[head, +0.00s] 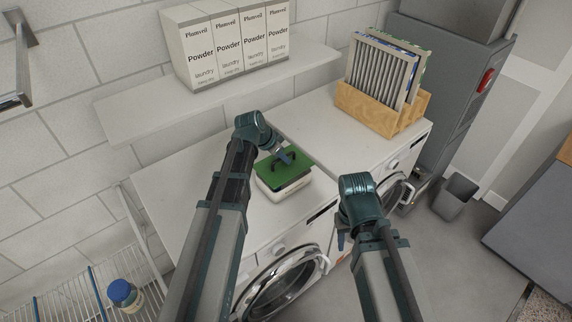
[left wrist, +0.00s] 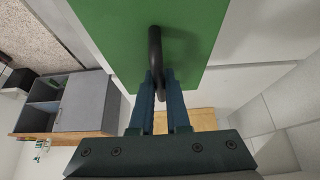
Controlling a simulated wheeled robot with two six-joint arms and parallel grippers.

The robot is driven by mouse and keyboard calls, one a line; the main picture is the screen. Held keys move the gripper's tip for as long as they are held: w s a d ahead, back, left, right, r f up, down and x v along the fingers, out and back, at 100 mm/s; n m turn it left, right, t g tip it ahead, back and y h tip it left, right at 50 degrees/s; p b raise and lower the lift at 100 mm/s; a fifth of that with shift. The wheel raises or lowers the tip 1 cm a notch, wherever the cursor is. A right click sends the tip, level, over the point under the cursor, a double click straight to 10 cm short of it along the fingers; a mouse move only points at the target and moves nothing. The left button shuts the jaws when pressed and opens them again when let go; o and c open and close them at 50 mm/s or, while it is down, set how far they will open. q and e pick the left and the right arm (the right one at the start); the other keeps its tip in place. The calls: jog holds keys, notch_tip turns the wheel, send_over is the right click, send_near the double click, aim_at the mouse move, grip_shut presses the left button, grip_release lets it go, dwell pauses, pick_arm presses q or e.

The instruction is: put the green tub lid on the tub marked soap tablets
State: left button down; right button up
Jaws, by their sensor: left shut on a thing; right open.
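The green tub lid (head: 287,169) has a black loop handle (left wrist: 155,48). My left gripper (head: 284,157) is shut on that handle from above; in the left wrist view its two fingers (left wrist: 160,85) close around it. The lid is over a white tub (head: 291,194) on the left washing machine. A dark band shows between lid and tub, and I cannot tell whether the lid rests on the rim. The tub's marking is not readable. My right gripper (head: 341,240) is open, low in front of the machines, and mostly hidden by its own arm.
Powder boxes (head: 230,45) stand on a wall shelf (head: 215,88) behind. A wooden holder with panels (head: 378,105) stands on the right machine. The white tops around the tub are clear. A wire rack with a blue-lidded jar (head: 124,294) is lower left; a grey bin (head: 455,196) is right.

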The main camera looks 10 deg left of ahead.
aim_at(284, 164)
pick_arm(q)
jog(key=shift+f+b, duration=0.5)
jog(key=shift+f, duration=0.65)
jog(key=shift+d, duration=0.1)
jog(key=shift+r, duration=0.15)
pick_arm(e)
jog(key=shift+w+d+f, duration=0.1)
jog(key=shift+d+f, duration=0.2)
jog(key=shift+f, duration=0.2)
jog(key=shift+d+f, duration=0.25)
jog(key=shift+f, duration=0.25)
pick_arm(q)
jog(key=shift+f+b, duration=0.65)
jog(key=shift+b, duration=0.05)
jog(key=c, duration=0.9)
grip_release()
jog(key=shift+r, duration=0.1)
pick_arm(e)
jog(key=shift+f, duration=0.55)
pick_arm(q)
jog(key=shift+r, duration=0.1)
pick_arm(e)
jog(key=shift+r, duration=0.1)
